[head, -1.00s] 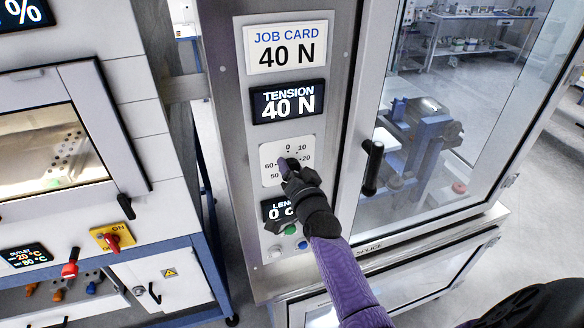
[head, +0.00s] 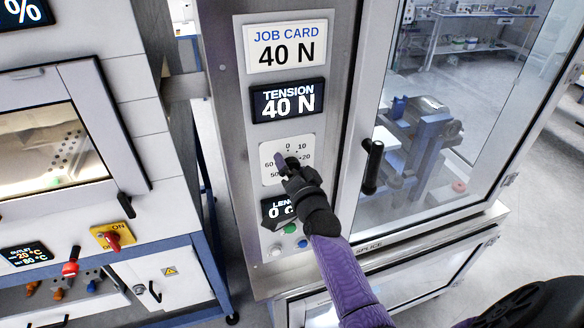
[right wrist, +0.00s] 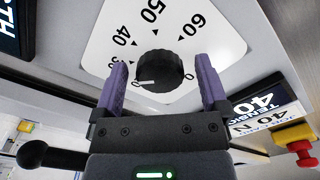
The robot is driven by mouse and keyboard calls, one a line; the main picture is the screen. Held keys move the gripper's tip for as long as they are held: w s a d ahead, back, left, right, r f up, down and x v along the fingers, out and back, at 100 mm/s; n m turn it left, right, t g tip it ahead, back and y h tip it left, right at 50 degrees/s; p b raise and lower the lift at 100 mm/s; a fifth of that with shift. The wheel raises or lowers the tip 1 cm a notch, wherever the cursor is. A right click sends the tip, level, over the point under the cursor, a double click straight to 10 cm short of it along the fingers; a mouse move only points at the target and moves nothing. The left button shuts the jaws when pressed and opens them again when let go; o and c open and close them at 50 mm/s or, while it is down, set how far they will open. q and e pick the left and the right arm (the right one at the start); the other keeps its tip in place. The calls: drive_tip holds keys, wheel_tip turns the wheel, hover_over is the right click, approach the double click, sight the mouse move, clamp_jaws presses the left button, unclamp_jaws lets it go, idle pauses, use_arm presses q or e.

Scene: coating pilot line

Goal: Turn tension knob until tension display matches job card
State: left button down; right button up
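The job card (head: 286,46) reads 40 N. The tension display (head: 288,101) just below it also reads 40 N. The black tension knob (right wrist: 160,70) sits on a white dial plate (head: 268,165) with printed numbers. My right gripper (head: 287,165) is in front of the dial and hides the knob in the head view. In the right wrist view the gripper (right wrist: 162,88) is open, its purple fingers on either side of the knob with a visible gap at each side. The knob's white mark points left in that view. My left gripper is not in view.
A length display (head: 275,209), partly hidden by my right gripper, and several buttons (head: 289,229) are below the dial. A black door handle (head: 373,166) stands out to the right. A red and yellow switch (head: 113,238) is on the machine at left.

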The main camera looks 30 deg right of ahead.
drive_tip(key=v, duration=1)
drive_tip(key=shift+f, duration=0.1)
drive_tip(key=s+a+f+n+g+y+b, duration=0.1)
drive_tip(key=s+a+f+n+g+b, duration=0.35)
drive_tip(key=f, duration=1.05)
drive_tip(key=s+a+f+n+g+y+b, duration=0.1)
drive_tip(key=s+f+y+b, duration=0.1)
drive_tip(key=f+b, duration=0.95)
drive_tip(key=s+a+f+n+g+y+b, duration=0.1)
drive_tip(key=s+a+f+n+g+b, duration=0.15)
drive_tip(key=f, duration=1.55)
drive_tip(key=s+f+n+g+b, duration=0.6)
drive_tip(key=s+f+b, duration=0.7)
drive_tip(key=s+f, duration=1.1)
drive_tip(key=s+g, duration=0.2)
drive_tip(key=shift+s+f+n+g, duration=0.2)
drive_tip(key=shift+f+n+g, duration=0.1)
drive_tip(key=shift+f+g, duration=0.1)
